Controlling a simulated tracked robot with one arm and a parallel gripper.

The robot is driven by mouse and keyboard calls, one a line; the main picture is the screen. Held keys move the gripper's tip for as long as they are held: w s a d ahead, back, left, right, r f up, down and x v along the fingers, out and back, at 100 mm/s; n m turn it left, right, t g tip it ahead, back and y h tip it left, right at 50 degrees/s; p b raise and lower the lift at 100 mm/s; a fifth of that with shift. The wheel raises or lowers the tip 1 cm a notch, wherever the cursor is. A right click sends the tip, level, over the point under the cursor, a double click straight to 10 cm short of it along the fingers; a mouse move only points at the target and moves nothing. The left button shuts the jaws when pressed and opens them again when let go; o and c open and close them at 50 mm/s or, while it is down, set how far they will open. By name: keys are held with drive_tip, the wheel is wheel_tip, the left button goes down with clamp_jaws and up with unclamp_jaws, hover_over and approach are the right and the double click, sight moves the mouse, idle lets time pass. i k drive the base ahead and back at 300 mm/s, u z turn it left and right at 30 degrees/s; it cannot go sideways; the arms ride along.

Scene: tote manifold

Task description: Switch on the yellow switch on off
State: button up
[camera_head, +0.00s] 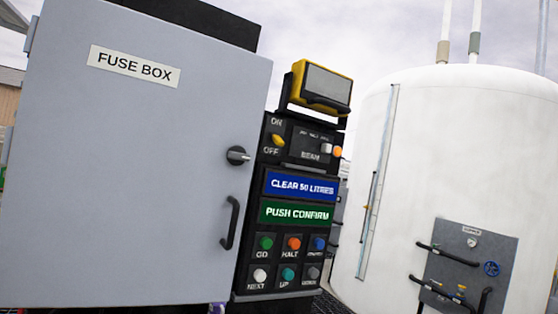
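The yellow switch (278,141) is a small yellow knob at the upper left of a black control panel (258,223). The label ON stands above it and OFF below it. The knob looks tilted, but I cannot tell which position it is set to. My gripper is not in view.
A grey fuse box (130,190) with a black handle (230,222) and a dark latch (237,155) stands directly left of the panel. A yellow-framed device (322,87) sits on top of the panel. Blue and green displays and several coloured buttons are below the switch. A white tank (440,150) stands at right.

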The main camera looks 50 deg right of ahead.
sight(277, 138)
drive_tip(key=z, duration=1.1)
